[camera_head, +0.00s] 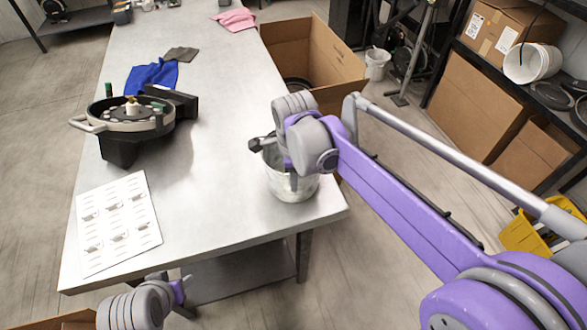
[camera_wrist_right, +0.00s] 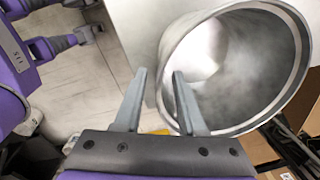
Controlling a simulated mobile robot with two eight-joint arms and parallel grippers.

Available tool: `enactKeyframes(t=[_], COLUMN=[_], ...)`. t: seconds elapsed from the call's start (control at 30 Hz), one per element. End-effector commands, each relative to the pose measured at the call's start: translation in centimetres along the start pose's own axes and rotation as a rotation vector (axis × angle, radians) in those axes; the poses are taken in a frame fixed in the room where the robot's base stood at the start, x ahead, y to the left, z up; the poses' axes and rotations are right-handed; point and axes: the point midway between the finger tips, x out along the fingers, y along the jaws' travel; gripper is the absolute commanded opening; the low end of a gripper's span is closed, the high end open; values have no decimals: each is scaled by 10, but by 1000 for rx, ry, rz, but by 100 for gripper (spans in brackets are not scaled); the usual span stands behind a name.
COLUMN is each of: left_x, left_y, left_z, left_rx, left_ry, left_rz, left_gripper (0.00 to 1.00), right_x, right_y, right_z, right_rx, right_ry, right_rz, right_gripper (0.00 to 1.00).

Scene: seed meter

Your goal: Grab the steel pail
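The steel pail (camera_head: 297,188) stands upright on the near right part of the metal table (camera_head: 228,215), close to its edge. My right gripper (camera_head: 273,160) is over its rim and hides part of its top. In the right wrist view the pail (camera_wrist_right: 285,75) shows its open mouth and empty-looking inside. There my right gripper (camera_wrist_right: 159,75) is open, with one finger over the pail's mouth and the other outside, the near rim between them. I cannot tell whether either finger touches it. My left gripper (camera_head: 184,290) is low, off the table's near edge; its opening is unclear.
A round seed meter device (camera_head: 130,118) and a white printed sheet (camera_head: 118,222) lie on the left of the table. A blue cloth (camera_head: 152,77) is behind. An open cardboard box (camera_head: 328,62) stands beyond the table's right edge. The table's middle is clear.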

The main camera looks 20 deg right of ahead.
Motion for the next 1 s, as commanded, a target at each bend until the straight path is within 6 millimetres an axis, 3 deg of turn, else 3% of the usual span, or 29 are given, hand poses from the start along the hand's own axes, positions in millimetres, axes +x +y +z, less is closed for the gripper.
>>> enactKeyframes(t=[0.3,0.57,0.8,1.0], left_x=[0,0,0,0], left_y=[0,0,0,0], left_z=[0,0,-1,0], left_rx=[0,0,0,0], left_ry=[1,0,1,1], left_rz=[0,0,0,0], left_gripper=[50,50,50,50], right_x=[42,44,44,44], right_y=[-1,-1,-1,-1], right_z=[1,1,1,1], right_rx=[0,0,-1,-1], right_ry=[0,0,0,0], right_rz=[0,0,0,0], right_gripper=[40,40,0,0])
